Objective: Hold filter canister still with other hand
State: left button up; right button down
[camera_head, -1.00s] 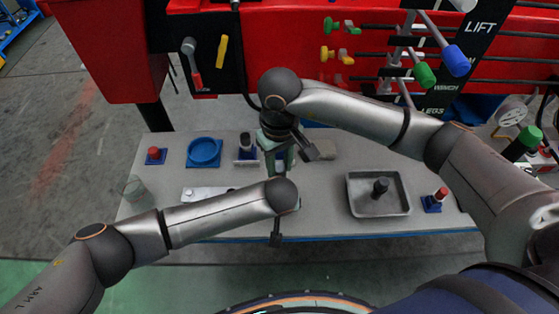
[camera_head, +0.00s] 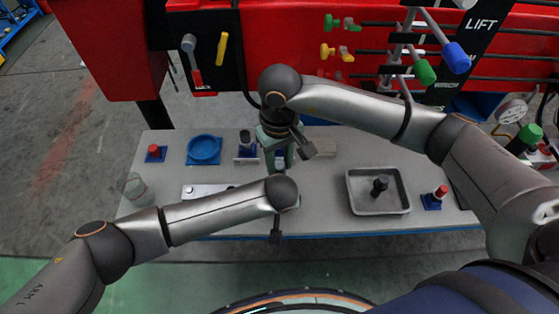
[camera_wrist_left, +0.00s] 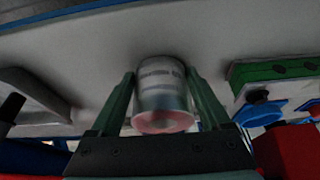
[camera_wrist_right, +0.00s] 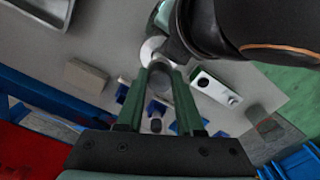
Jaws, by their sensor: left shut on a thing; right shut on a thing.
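The filter canister (camera_wrist_left: 162,90), a pale labelled cylinder with a reddish ring at its near end, sits between the fingers of my left gripper (camera_wrist_left: 160,80), which is shut on it. My right gripper (camera_wrist_right: 160,78) is shut on a dark grey round piece (camera_wrist_right: 160,86). A white round rim (camera_wrist_right: 150,48) shows just beyond that piece. In the head view my right gripper (camera_head: 279,152) points down above the table, close to my left wrist. The canister is mostly hidden there by my arms, and I cannot tell how the two held things touch.
The grey table (camera_head: 330,220) carries a blue dish (camera_head: 204,149), a metal tray (camera_head: 351,206) with a dark piece, a clear cup (camera_head: 137,190) and red-topped blue-based pieces. A tan block (camera_head: 322,145) lies beside my right gripper. The red machine with levers stands behind.

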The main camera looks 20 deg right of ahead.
pick_arm(q)
jog(key=shift+a+f, duration=0.15)
jog(key=shift+f, duration=0.05)
pick_arm(e)
jog(key=shift+s+f, duration=0.15)
jog(key=shift+f, duration=3.1)
jog(key=shift+c, duration=2.3)
grip_release()
jog(key=shift+r, duration=0.1)
jog(key=shift+r, duration=2.6)
